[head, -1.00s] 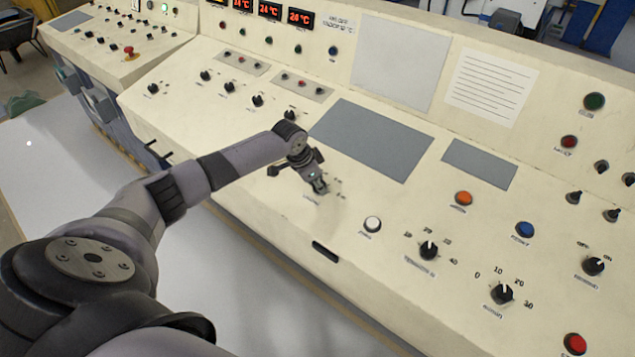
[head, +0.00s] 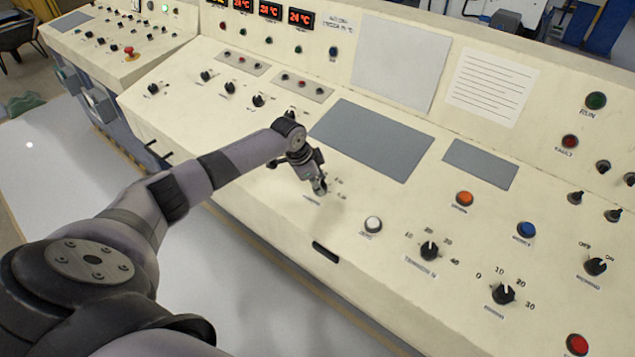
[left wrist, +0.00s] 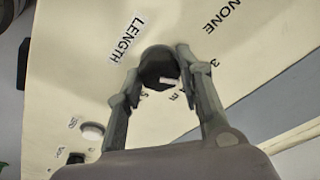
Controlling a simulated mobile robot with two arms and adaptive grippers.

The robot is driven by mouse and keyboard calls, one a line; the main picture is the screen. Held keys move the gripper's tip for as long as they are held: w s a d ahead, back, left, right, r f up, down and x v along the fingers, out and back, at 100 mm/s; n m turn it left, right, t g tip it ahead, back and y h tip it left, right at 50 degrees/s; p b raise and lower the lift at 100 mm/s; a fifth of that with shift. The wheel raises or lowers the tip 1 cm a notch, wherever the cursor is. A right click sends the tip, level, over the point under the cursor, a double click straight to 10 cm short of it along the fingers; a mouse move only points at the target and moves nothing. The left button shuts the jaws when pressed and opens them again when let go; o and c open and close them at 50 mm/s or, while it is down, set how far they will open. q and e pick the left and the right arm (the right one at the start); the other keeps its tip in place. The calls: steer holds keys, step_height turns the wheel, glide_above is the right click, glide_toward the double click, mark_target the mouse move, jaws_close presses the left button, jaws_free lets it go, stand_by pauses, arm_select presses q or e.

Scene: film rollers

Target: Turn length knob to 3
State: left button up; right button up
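The black length knob (left wrist: 160,66) shows in the left wrist view, below the printed LENGTH label (left wrist: 129,39). Its white mark points toward the lower edge of the picture, near the small letter m. NONE (left wrist: 221,16) and 3 (left wrist: 214,63) are printed to its right, and a 5 to its lower left. My left gripper (left wrist: 157,62) has one finger on each side of the knob, closed up around it. In the head view my left gripper (head: 319,188) is down at the panel and hides the knob. My right gripper is not in view.
A white button (head: 373,224), the tension knob (head: 429,250) and another dial (head: 503,294) lie right of the gripper. A grey flat plate (head: 371,139) lies behind it. The panel immediately around the gripper is mostly clear.

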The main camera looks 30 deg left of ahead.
arm_select(q)
steer(key=o, duration=0.4)
steer(key=shift+o, duration=0.2)
steer(key=shift+r, duration=0.1)
steer(key=v, duration=1.2)
